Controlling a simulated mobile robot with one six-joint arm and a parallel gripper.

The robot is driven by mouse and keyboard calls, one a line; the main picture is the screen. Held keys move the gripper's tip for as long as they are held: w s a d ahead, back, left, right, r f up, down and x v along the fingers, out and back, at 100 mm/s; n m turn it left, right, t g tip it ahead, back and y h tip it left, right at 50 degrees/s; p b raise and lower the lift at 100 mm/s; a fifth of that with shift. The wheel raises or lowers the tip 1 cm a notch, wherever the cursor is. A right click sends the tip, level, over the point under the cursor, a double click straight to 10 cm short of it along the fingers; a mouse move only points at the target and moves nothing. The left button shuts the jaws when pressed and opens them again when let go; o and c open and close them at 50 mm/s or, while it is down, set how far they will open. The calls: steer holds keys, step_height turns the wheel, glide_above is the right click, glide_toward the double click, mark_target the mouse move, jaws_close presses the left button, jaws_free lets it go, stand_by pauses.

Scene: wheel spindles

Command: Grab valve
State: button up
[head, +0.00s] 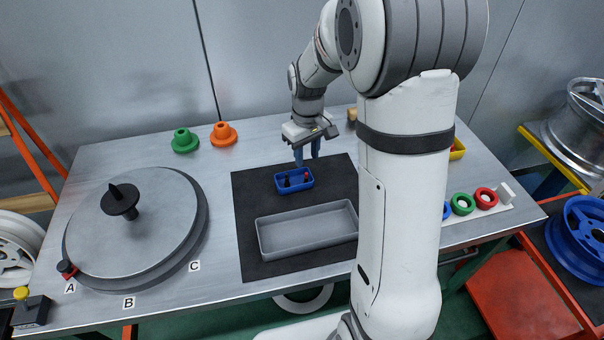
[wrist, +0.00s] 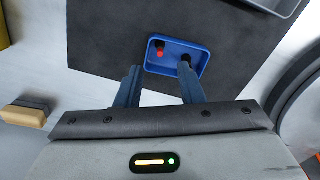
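A small blue tray (head: 294,187) lies on the black mat and holds small dark valves. One valve with a red part (wrist: 159,49) is at the left of the tray in the wrist view, and a dark valve (wrist: 186,59) is at the right. The blue tray (wrist: 172,71) shows just beyond my fingertips there. My gripper (head: 307,163) is above the table at the tray's far side, pointing down. In the wrist view my gripper (wrist: 160,68) is open, with nothing between its blue fingers. Its exact height above the tray is hard to tell.
A grey tray (head: 258,238) lies in front on the black mat (head: 245,205). A large round turntable (head: 160,235) with a black knob is at left. Green (head: 184,139) and orange (head: 223,134) flanged parts stand at the back. Coloured rings (head: 485,198) sit at right.

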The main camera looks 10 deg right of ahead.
mark_target(306, 179)
step_height(306, 179, down, 6)
steer(key=shift+w+f, duration=0.1)
steer(key=shift+f, duration=0.15)
jaws_close()
stand_by(0.4)
